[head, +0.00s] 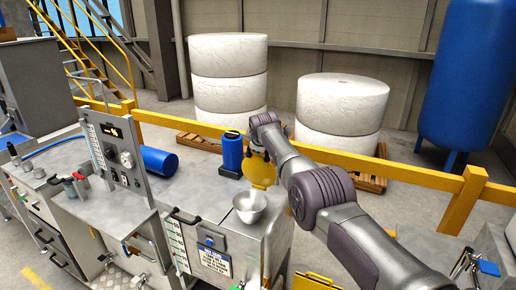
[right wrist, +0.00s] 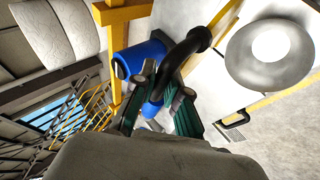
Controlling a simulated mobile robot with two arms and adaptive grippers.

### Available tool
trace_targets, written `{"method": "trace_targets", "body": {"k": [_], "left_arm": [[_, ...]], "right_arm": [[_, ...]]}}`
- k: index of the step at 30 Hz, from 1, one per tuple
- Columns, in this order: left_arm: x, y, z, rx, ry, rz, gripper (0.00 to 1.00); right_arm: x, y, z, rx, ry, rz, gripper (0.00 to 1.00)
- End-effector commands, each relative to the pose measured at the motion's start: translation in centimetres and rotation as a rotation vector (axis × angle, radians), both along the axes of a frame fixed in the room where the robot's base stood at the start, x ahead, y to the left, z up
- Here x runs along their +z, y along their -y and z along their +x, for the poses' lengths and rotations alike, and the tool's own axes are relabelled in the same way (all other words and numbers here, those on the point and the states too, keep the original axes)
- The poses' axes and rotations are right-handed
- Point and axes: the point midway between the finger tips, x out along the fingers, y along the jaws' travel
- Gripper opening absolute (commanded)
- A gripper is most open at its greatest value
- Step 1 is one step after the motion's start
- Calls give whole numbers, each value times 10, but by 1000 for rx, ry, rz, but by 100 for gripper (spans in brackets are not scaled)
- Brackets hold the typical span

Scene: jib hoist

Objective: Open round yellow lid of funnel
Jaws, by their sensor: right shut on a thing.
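The metal funnel (head: 249,207) sits on the corner of the steel cabinet, its bowl uncovered. It also shows at the upper right in the right wrist view (right wrist: 268,55). The round yellow lid (head: 261,174) stands raised at the far side of the funnel, just below my right gripper (head: 259,150). In the right wrist view, the green fingers of my right gripper (right wrist: 165,100) are shut on a black curved handle (right wrist: 185,60). The join between handle and lid is not clear. My left gripper is out of view.
A blue canister (head: 232,151) stands close behind the lid, and a blue cylinder (head: 159,161) lies to its left. A control panel (head: 117,155) rises on the left. A yellow rail (head: 420,180) runs behind, with white stacked rolls (head: 228,75) beyond.

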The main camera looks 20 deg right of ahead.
Motion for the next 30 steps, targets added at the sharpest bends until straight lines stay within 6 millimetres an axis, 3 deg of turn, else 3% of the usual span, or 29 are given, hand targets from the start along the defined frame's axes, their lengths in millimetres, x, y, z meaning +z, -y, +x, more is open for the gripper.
{"method": "trace_targets", "body": {"k": [1, 2, 3, 7, 21, 30], "left_arm": [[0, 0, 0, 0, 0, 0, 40], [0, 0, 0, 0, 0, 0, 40], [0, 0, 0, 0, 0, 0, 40], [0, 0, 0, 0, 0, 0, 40], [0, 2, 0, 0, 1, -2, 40], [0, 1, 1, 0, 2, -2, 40]], "right_arm": [[-2, 0, 0, 0, -3, 1, 0], [-2, 0, 0, 0, -3, 1, 14], [-1, 0, 0, 0, -2, 1, 21], [-1, 0, 0, 0, -2, 1, 39], [1, 0, -2, -1, -1, -1, 39], [14, -4, -13, 0, 2, -2, 39]]}}
